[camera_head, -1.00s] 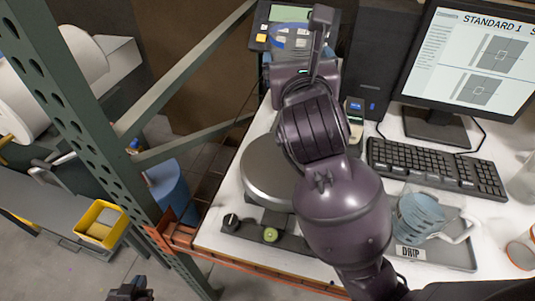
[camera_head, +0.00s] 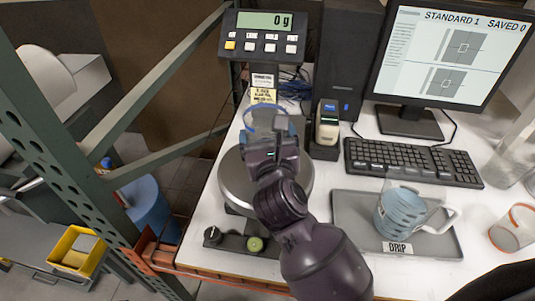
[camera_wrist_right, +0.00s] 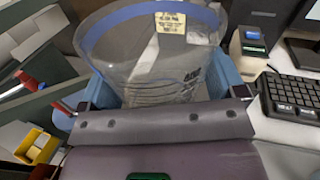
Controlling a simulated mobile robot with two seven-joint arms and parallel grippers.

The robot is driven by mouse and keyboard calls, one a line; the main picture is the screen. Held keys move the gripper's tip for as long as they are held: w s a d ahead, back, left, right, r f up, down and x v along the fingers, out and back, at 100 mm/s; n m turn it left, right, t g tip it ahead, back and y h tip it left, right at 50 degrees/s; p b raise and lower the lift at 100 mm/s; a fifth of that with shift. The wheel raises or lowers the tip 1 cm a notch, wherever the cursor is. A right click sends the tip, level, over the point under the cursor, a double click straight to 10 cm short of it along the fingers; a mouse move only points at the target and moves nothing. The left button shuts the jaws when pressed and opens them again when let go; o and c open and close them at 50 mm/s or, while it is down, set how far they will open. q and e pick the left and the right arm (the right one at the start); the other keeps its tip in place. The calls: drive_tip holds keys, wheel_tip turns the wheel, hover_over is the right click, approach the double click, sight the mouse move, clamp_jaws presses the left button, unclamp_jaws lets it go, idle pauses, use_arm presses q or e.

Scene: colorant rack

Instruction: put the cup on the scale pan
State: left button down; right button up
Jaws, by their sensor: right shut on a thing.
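A clear cup with a blue rim (camera_head: 266,120) is held by my right gripper (camera_head: 268,142), which is shut on it. The right wrist view shows the cup (camera_wrist_right: 150,50) upright between blue finger pads. In the head view the cup overlaps the back of the round grey scale pan (camera_head: 236,184). My wrist hides part of the pan and the cup's bottom, so the gap between them cannot be seen. The scale display (camera_head: 265,35) reads 0 g. My left gripper is not in view.
A grey tray (camera_head: 350,235) holds a jug of blue liquid (camera_head: 402,212) to the right. A keyboard (camera_head: 410,163), a monitor (camera_head: 440,55) and a small device (camera_head: 327,125) stand behind. A green rack post (camera_head: 60,165) rises at left.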

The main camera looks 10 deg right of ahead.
wheel_tip(320, 180, down, 4)
drive_tip(key=shift+f+b, duration=0.1)
drive_tip(key=shift+b, duration=0.3)
drive_tip(key=shift+f, duration=0.35)
drive_tip(key=shift+f, duration=0.15)
drive_tip(key=o, duration=0.6)
